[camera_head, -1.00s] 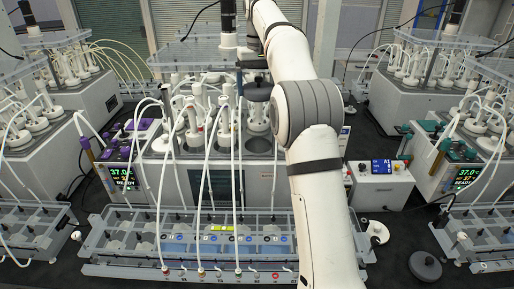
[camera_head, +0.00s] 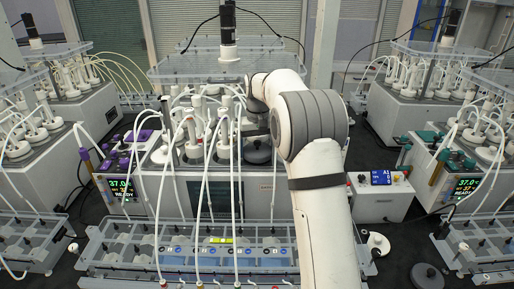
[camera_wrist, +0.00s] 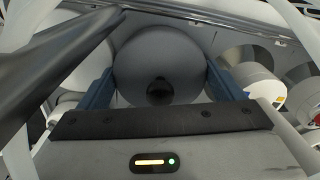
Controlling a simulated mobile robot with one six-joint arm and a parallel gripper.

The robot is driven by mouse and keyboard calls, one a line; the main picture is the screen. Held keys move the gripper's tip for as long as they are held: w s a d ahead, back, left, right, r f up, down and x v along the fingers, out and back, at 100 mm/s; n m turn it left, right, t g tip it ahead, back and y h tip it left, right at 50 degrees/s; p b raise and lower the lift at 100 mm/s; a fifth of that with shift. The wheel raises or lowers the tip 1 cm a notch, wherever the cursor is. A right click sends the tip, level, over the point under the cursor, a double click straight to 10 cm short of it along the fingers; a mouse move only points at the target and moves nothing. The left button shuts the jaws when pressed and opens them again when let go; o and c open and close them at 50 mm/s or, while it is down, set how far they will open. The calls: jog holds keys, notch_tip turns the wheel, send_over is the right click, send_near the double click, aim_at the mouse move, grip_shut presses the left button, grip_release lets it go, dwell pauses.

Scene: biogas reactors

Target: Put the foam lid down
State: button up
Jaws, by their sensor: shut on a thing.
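The foam lid (camera_head: 258,151) is a dark grey round disc with a dark knob. In the head view it is low over the right front part of the central bath's top, among the white bottle caps. I cannot tell whether it touches the bath. My gripper (camera_wrist: 158,82) is shut on the lid, with a blue finger on each side. The lid fills the middle of the wrist view (camera_wrist: 160,55), its knob facing the camera. In the head view my arm hides the area right of the lid.
The central bath (camera_head: 262,196) carries several capped bottles with white tubes (camera_head: 238,185) hanging in front. A clear plate (camera_head: 205,68) with a motor column is above. Another dark disc (camera_head: 427,276) and a white round part (camera_head: 377,243) lie at the lower right. A control box (camera_head: 380,197) stands right.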

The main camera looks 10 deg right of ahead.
aim_at(258, 141)
jog(key=shift+s+f, duration=0.1)
jog(key=shift+f, duration=0.2)
jog(key=shift+s+f+b, duration=0.25)
jog(key=shift+f+b, duration=0.1)
jog(key=shift+f, duration=0.35)
jog(key=o, duration=0.7)
jog(key=shift+o, duration=0.2)
jog(key=shift+a, duration=0.1)
jog(key=r, duration=0.8)
jog(key=w+r, duration=0.1)
jog(key=r, duration=0.3)
jog(key=shift+s+r, duration=0.15)
jog(key=shift+r, duration=0.65)
